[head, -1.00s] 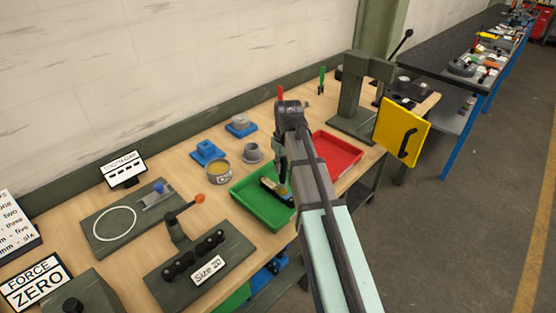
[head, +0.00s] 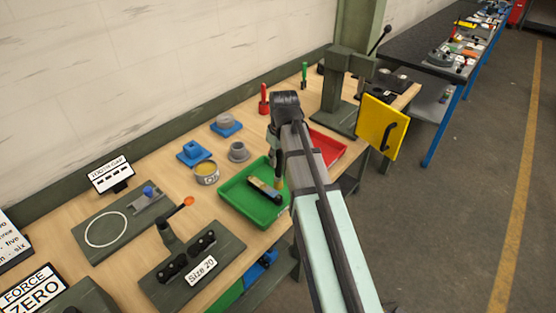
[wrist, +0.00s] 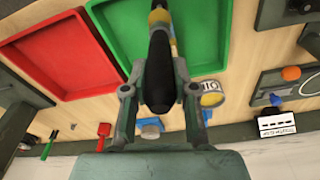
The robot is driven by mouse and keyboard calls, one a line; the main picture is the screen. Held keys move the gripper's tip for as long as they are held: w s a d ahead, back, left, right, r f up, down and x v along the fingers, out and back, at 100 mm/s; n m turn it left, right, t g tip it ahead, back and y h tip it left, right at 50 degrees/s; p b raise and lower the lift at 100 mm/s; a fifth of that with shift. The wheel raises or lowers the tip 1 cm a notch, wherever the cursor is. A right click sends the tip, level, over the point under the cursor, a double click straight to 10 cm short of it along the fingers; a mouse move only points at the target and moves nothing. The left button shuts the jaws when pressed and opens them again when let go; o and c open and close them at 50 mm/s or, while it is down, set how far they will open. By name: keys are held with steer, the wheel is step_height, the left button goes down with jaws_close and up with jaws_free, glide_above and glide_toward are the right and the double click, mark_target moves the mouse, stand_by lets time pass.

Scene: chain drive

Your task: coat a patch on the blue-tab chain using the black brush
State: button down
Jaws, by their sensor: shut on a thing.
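My gripper (wrist: 158,85) is shut on the black brush (wrist: 160,72), whose dark handle shows between the fingers in the wrist view. In the head view the gripper (head: 277,165) is over the right side of the green tray (head: 232,197), and a tan end shows below it. A dark piece with a pale strip (head: 264,190) lies in that tray, beside and below the gripper.
A tin with a yellow top (head: 206,175) stands left of the green tray. A red tray (head: 326,147) lies to the right, near a green press (head: 342,95) with a yellow guard (head: 382,127).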

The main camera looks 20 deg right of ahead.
steer(key=shift+r+p, duration=0.8)
steer(key=shift+r, duration=0.7)
